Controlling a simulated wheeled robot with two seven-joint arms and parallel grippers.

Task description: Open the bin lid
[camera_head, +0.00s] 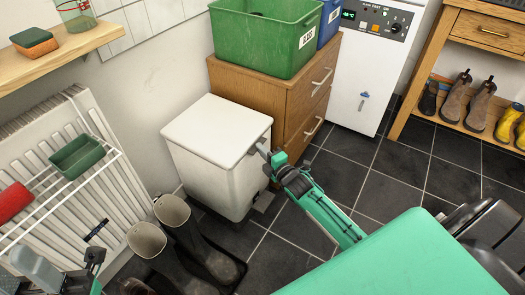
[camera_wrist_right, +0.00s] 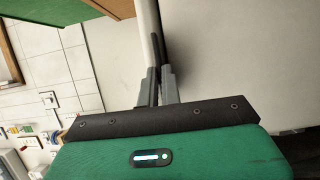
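The white bin (camera_head: 210,178) stands on the floor left of the wooden drawers. Its flat lid (camera_head: 215,128) lies level on top, down on the body. My right gripper (camera_head: 263,150) is at the lid's right front edge. In the right wrist view its fingers (camera_wrist_right: 159,68) are close together and look shut, with the tips at the gap between the pale lid rim (camera_wrist_right: 146,28) and the bin body (camera_wrist_right: 225,60). Nothing shows held between them. Part of my left gripper (camera_head: 92,258) shows at the lower left, away from the bin; its finger opening is unclear.
A green crate (camera_head: 262,42) and a blue one sit on the wooden drawers (camera_head: 290,112) beside the bin. Dark wellies (camera_head: 190,240) stand in front of the bin. A radiator (camera_head: 60,150) is at the left. Tiled floor (camera_head: 360,185) at the right is clear.

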